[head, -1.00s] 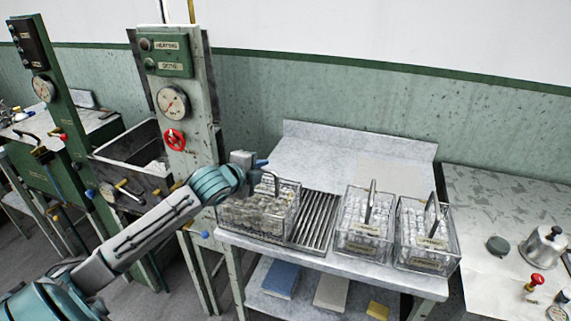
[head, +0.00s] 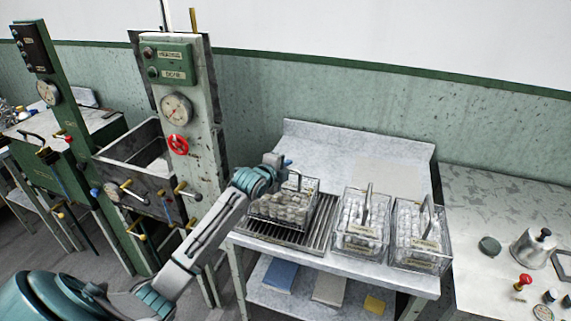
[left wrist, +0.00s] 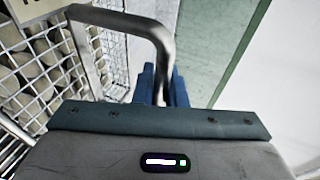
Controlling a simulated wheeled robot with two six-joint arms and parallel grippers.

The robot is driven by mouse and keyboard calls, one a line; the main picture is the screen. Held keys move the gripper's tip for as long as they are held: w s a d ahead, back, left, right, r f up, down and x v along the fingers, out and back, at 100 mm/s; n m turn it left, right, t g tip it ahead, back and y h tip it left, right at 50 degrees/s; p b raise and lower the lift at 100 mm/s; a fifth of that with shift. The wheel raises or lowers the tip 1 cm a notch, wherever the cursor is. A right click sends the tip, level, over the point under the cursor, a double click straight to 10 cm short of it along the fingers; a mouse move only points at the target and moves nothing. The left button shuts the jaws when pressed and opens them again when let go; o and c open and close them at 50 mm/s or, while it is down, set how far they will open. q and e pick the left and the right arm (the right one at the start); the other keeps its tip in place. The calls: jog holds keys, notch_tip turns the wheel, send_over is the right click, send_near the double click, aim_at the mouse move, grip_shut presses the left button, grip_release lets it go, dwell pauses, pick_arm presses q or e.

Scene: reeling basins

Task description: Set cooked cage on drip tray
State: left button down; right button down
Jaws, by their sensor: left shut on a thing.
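The cooked cage (head: 283,208), a wire basket of dull brownish-grey cocoons, is over the slatted metal drip tray (head: 318,228) on the table. Its base looks on or just above the slats; I cannot tell which. My left gripper (head: 287,163) is shut on the cage's handle at the top. In the left wrist view the blue fingers (left wrist: 160,85) close around the bent metal handle (left wrist: 125,22), with the cage's mesh and cocoons (left wrist: 35,65) at the left. My right gripper is not in view.
Two cages of white cocoons, one (head: 360,225) nearer and one (head: 418,238) farther right, stand right of the tray. A basin (head: 140,165) and gauge column (head: 178,110) with a red valve wheel stand at the left. The table's back is clear.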

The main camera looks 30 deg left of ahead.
pick_arm(q)
jog(key=shift+f, duration=0.15)
jog(key=c, duration=1.5)
grip_release()
jog(key=shift+s, duration=0.1)
jog(key=shift+b+v, duration=1.5)
jog(key=shift+v, duration=4.5)
jog(key=shift+d, duration=0.15)
